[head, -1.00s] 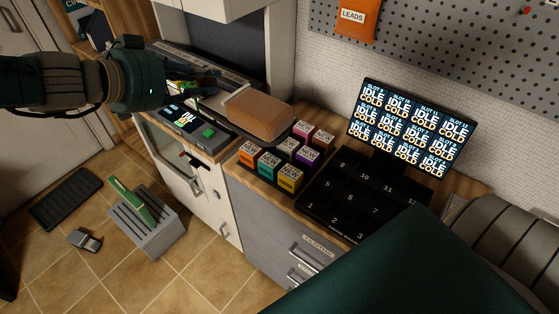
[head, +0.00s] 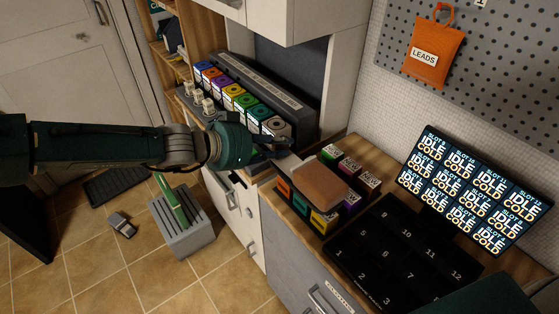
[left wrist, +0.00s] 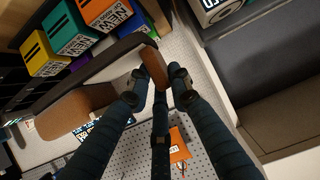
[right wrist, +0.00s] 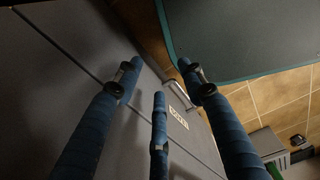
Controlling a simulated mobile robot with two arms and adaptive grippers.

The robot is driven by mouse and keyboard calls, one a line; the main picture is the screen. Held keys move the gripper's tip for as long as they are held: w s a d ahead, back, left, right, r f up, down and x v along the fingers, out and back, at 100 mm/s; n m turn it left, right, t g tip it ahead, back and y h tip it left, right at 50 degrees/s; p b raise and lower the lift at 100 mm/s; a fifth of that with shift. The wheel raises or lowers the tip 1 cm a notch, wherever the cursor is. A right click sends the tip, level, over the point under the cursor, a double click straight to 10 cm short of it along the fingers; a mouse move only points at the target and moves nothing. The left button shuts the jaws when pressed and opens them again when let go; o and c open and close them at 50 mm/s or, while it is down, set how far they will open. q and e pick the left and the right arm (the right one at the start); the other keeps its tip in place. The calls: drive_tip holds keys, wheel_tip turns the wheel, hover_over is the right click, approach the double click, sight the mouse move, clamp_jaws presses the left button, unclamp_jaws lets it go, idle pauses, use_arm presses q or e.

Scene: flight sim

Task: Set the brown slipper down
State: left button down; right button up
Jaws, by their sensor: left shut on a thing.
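The brown slipper (head: 320,186) has a brown upper and a dark sole. My left gripper (head: 284,150) is shut on one end of it. In the left wrist view, the fingers (left wrist: 158,76) close around that brown end, and the slipper's broad brown part (left wrist: 75,110) extends to the left. In the head view the slipper overlaps the colored boxes (head: 327,222) on the wooden counter; I cannot tell whether it touches them. My right gripper (right wrist: 157,85) is open and empty, near a grey drawer front in the right wrist view.
A black numbered pad (head: 400,250) lies right of the boxes, before a monitor (head: 470,190) reading IDLE COLD. A row of colored boxes (head: 235,95) stands at the back left. A grey slotted bin (head: 185,235) is on the tiled floor. An orange LEADS pouch (head: 430,55) hangs on pegboard.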

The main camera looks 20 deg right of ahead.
sight(272, 162)
use_arm(q)
drive_tip(key=shift+f+p, duration=0.3)
drive_tip(key=shift+f, duration=2.3)
drive_tip(key=shift+f, duration=0.1)
drive_tip(key=c, duration=1.6)
unclamp_jaws()
